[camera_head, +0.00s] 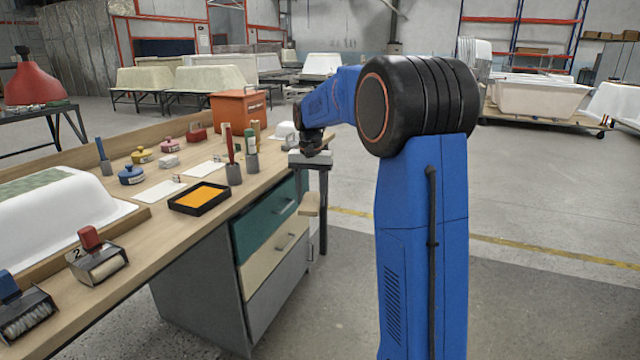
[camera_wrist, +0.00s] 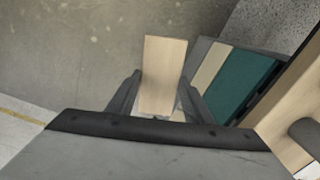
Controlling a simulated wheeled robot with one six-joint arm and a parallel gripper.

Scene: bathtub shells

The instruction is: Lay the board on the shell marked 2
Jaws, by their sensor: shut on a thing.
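My gripper (camera_wrist: 160,92) is shut on a pale wooden board (camera_wrist: 164,62), which extends beyond the fingers in the wrist view. In the head view my gripper (camera_head: 312,180) points down beside the bench's drawer end, with the board (camera_head: 309,203) low in it, over the floor side. A white shell (camera_head: 75,222) with a greenish patch on top lies on the bench at the left, cut off by the picture edge and well apart from my gripper. A figure 2 (camera_head: 76,253) shows beside the red-handled roller in front of this shell; I cannot tell what it is fixed to.
The workbench (camera_head: 130,285) holds a yellow tray (camera_head: 200,198), small pots, cups with tools and an orange box (camera_head: 238,117). Its drawers (camera_head: 265,228) are close to my gripper. More shells stand behind on stands (camera_head: 145,77) and at right (camera_head: 540,98). The floor at right is clear.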

